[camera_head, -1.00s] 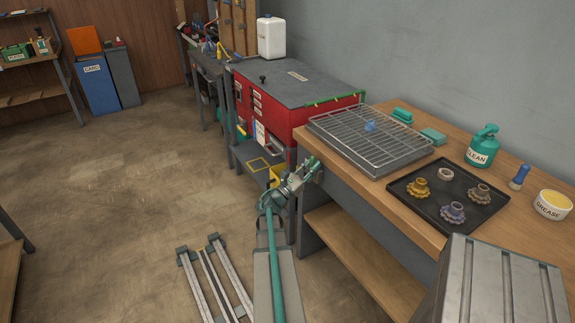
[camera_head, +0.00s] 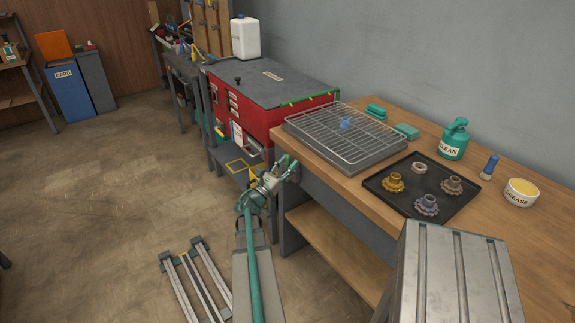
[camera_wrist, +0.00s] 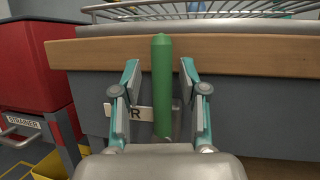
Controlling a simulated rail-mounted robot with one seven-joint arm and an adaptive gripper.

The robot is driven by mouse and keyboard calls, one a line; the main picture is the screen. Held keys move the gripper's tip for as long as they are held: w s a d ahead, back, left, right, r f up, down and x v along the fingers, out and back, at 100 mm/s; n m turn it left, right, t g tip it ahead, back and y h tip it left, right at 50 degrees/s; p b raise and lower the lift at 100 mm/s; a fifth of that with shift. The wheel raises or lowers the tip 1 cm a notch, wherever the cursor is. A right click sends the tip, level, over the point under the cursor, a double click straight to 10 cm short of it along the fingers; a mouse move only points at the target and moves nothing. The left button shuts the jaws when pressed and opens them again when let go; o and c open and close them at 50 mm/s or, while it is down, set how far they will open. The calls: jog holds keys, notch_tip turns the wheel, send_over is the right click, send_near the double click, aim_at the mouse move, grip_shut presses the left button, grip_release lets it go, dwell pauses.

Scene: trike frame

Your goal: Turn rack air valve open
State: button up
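An upright green bar (camera_wrist: 162,85), which looks like the valve's handle, stands in front of the bench's grey front panel in the wrist view. A white label (camera_wrist: 140,113) sits behind it, with only an "R" readable. My gripper (camera_wrist: 160,78) is open, with one teal finger on each side of the green bar and a gap on both sides. The valve cannot be made out there.
The wooden bench (camera_head: 318,158) carries a wire rack (camera_head: 345,128) over a grey tray, and a black tray (camera_head: 385,178) of gears. A red washer cabinet (camera_head: 262,112) stands left of my gripper. A yellow bin (camera_wrist: 52,163) is low at left in the wrist view.

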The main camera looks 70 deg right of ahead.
jog(key=v, duration=1.2)
dwell(0.6)
